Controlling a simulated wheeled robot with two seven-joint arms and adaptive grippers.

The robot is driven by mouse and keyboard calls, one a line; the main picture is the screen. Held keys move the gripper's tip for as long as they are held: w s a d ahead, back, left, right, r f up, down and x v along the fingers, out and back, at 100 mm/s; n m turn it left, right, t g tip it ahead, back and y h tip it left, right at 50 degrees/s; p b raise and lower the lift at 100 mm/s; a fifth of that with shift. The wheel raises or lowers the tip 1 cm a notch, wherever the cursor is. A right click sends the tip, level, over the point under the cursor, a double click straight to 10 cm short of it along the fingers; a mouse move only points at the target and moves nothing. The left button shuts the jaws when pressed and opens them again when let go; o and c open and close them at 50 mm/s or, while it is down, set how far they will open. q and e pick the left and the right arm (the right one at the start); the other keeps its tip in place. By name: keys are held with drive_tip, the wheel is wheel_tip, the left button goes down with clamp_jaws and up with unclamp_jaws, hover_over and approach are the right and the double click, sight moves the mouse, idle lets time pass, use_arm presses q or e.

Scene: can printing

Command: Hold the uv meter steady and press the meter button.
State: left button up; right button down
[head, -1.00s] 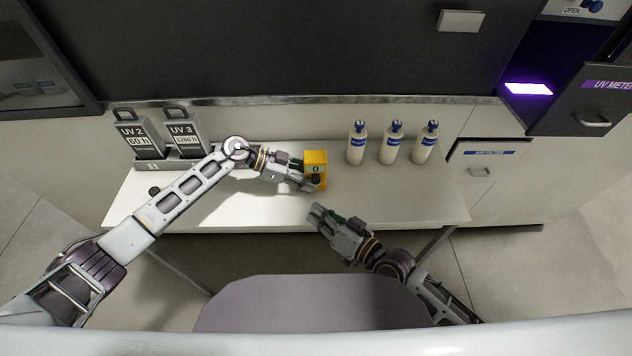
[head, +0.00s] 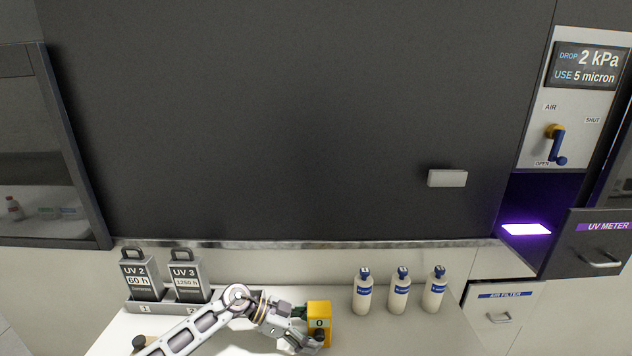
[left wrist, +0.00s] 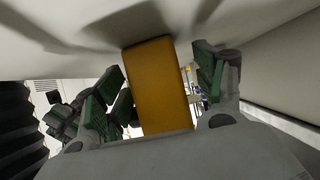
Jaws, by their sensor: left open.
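The yellow UV meter (head: 319,311) stands on the white table, its small display reading 0 in the head view. My left gripper (head: 306,335) is at the meter's left and front side. In the left wrist view the orange-yellow meter body (left wrist: 157,85) stands between the open green-padded fingers of the left gripper (left wrist: 165,92), with a gap visible on at least the left side. The meter button cannot be made out. My right gripper is out of the head view now.
Three white bottles (head: 400,292) stand right of the meter. UV 2 (head: 141,277) and UV 3 (head: 187,277) lamp cases stand in a holder at left. An open UV METER drawer (head: 598,245) with a purple glow is at right. A panel with a blue handle (head: 557,145) is above.

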use_arm(q)
drive_tip(key=shift+a+r, duration=0.1)
drive_tip(key=shift+a, duration=0.05)
drive_tip(key=shift+v, duration=3.85)
drive_tip(key=shift+s, duration=0.1)
